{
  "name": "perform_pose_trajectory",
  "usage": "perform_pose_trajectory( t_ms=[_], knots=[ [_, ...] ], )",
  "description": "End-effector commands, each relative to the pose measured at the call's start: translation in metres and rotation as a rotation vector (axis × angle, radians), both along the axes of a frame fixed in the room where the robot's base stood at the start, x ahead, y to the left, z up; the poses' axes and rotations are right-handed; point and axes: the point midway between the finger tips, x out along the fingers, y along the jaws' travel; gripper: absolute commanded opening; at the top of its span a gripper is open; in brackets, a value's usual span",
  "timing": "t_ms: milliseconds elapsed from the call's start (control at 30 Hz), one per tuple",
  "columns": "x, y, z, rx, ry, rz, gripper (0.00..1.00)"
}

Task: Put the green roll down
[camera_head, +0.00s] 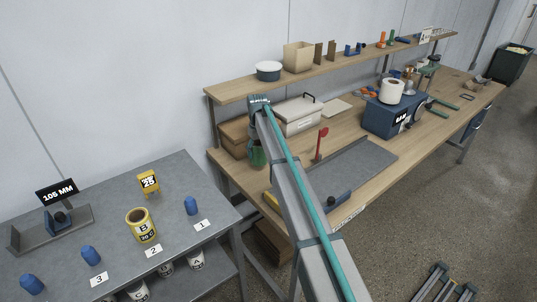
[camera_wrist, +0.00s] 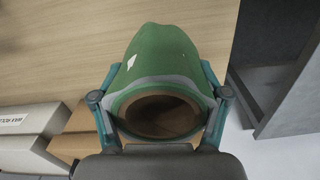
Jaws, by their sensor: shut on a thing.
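The green roll (camera_wrist: 160,62) is in my gripper in the wrist view, with its hollow brown core end facing the camera. My gripper (camera_wrist: 160,92) has its teal fingers on both sides of the roll. In the head view the green roll (camera_head: 257,154) shows partly beside my arm, above the left end of the wooden bench (camera_head: 225,158). My arm hides part of it there. I cannot tell whether its far end touches the bench.
Brown boxes (camera_head: 234,137) and a white lidded box (camera_head: 298,115) stand close behind. A grey tray (camera_head: 365,165) lies to the right. The grey table (camera_head: 115,205) at left holds blue pegs (camera_head: 190,205) and a yellow roll (camera_head: 141,226). A shelf (camera_head: 330,66) runs above the bench.

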Motion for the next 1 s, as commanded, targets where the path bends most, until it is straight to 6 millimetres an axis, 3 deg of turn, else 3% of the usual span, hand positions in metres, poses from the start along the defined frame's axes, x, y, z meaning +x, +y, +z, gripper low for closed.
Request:
perform_pose_trajectory(
  t_ms=[500,867,900,1000],
  knots=[
    [0.0,0.0,-0.052,0.0,0.0,0.0,0.13],
    [0.0,0.0,-0.057,0.001,-0.001,0.0,0.13],
    [0.0,0.0,-0.057,0.001,-0.001,0.0,0.77],
    [0.0,0.0,-0.057,0.001,-0.001,0.0,0.94]
  ],
)
